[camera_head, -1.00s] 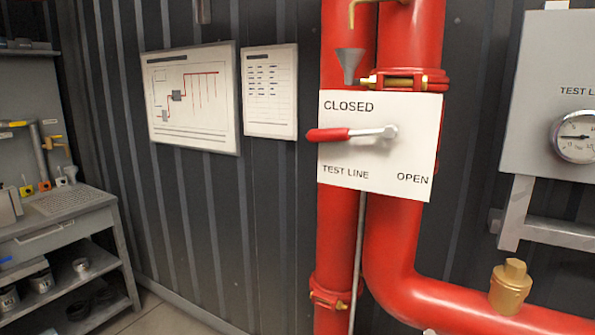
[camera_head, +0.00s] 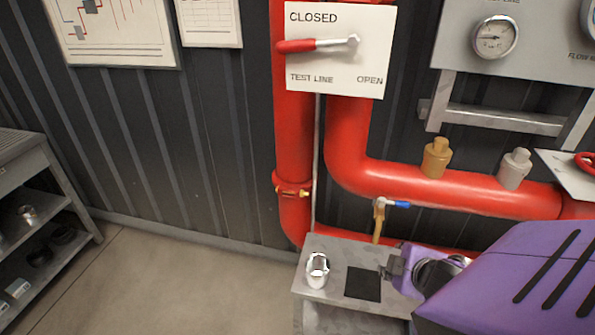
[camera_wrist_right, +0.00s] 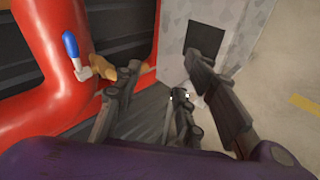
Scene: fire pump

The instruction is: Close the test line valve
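The test line valve has a red-gripped lever (camera_head: 296,46) on a white plate (camera_head: 350,75) marked CLOSED at upper left and OPEN at lower right. The lever lies nearly level, its red end pointing left below the word CLOSED. My right gripper (camera_head: 392,270) is low at the right in the head view, partly hidden by my purple arm, well below the lever. In the right wrist view its dark fingers (camera_wrist_right: 165,78) are spread with nothing between them. The lever is not in the wrist view. My left gripper is in neither view.
A small brass valve (camera_head: 379,212) with a blue handle (camera_head: 397,204) sits under the red pipe (camera_head: 455,184); the handle also shows in the wrist view (camera_wrist_right: 71,45). A grey stand (camera_head: 335,250) bears a shiny metal cup (camera_head: 317,268). Shelves (camera_head: 40,205) stand left; floor between is clear.

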